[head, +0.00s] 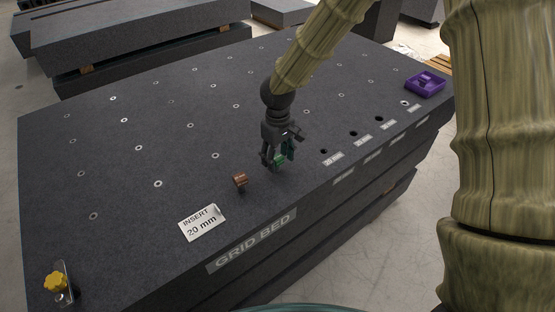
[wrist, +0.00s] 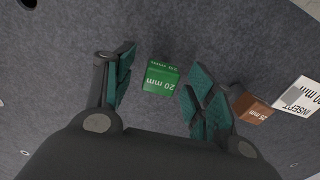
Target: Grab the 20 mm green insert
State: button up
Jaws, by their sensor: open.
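The green insert (wrist: 161,78), marked 20 mm, stands on the dark granite bed (head: 110,190). In the wrist view it lies ahead of my gripper (wrist: 158,92), between the lines of the two open fingers and apart from both. In the head view my gripper (head: 274,164) is low over the bed near its front edge, and its fingers partly hide the green insert (head: 281,161). A sign reading INSERT 20 mm (head: 202,223) lies on the bed to the left.
A brown insert marked 25 mm (wrist: 252,107) stands close to the right finger; it also shows in the head view (head: 240,180). A purple tray (head: 425,92) sits at the far right, beyond several labelled holes (head: 353,133). A yellow knob (head: 56,281) is at the near left corner.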

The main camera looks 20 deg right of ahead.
jog(key=shift+f, duration=0.3)
jog(key=c, duration=1.1)
jog(key=shift+r, duration=0.15)
